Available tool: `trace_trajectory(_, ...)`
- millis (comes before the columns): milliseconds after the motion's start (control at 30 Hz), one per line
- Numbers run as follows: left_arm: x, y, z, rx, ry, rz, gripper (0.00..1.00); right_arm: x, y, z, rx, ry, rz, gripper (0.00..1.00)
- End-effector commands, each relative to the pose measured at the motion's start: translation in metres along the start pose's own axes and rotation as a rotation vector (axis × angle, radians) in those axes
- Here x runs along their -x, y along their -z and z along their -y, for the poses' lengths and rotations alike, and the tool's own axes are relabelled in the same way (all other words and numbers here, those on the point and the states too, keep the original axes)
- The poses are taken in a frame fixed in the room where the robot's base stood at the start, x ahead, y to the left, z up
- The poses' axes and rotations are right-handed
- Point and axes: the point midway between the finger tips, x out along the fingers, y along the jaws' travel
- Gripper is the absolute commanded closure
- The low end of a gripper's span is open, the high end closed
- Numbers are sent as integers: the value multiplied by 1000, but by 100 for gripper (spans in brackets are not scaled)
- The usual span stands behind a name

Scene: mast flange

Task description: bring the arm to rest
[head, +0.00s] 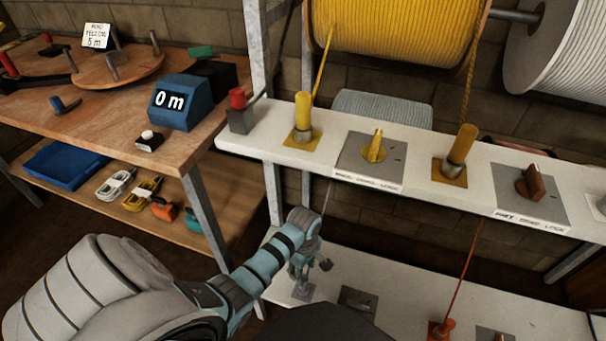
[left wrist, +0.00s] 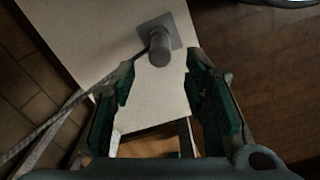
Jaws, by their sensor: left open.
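My left arm (head: 265,265) reaches in from the lower left in the head view. Its gripper (head: 308,268) hangs over the left end of the lower white shelf. In the left wrist view the gripper (left wrist: 165,92) is open, with its two green-lined fingers apart and nothing between them. A grey post (left wrist: 160,47) on a square plate stands just beyond the fingertips, at the shelf end; a pale line runs from it. Whether a finger touches the post I cannot tell. My right gripper is in neither view.
The upper white shelf (head: 335,160) carries yellow posts and lock knobs, below a yellow rope spool (head: 395,35). A white spool (head: 560,50) is at the right. A wooden bench (head: 110,110) with a blue "0 m" counter (head: 178,102) stands left. Dark floor lies between.

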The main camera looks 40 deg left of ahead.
Motion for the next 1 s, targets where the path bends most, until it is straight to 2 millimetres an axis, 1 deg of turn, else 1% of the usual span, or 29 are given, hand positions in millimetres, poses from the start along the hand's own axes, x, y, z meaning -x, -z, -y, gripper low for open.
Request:
trace_trajectory(33,16,0,0,0,-1,0,59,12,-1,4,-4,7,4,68)
trace_trajectory(100,25,0,0,1,0,0,59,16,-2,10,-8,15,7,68)
trace_trajectory(167,30,0,0,1,1,0,59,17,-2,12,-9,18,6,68)
trace_trajectory(733,29,0,2,-12,-1,-2,59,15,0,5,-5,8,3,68)
trace_trajectory(767,29,-1,4,-35,-5,-4,59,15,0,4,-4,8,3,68)
trace_trajectory(867,29,-7,22,-216,-33,-25,59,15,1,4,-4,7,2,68)
trace_trajectory(967,35,-15,49,-492,-75,-64,59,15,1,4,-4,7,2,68)
trace_trajectory(1000,39,-19,61,-611,-91,-82,59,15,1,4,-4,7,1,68)
